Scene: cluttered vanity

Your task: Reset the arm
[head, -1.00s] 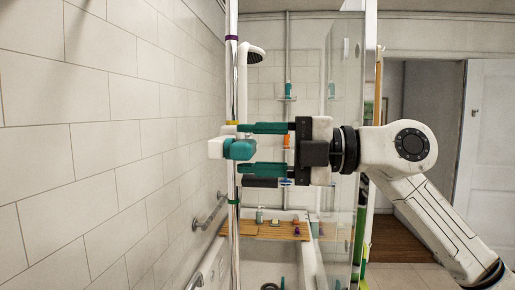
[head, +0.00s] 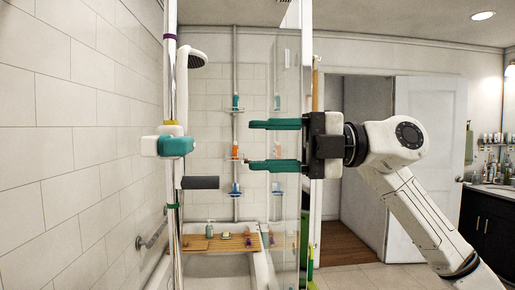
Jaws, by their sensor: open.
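My gripper (head: 262,145) is open and empty in the head view, its two teal fingers pointing left. It is held in the air in front of the glass shower panel (head: 290,225). To its left, apart from the fingertips, stands a vertical metal pole (head: 181,105). The pole carries a white and teal fitting (head: 167,146) and a dark cylindrical handle (head: 200,183) below it.
A white tiled wall (head: 70,130) fills the left. On the right are a white door (head: 430,150) and a cluttered vanity (head: 490,200).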

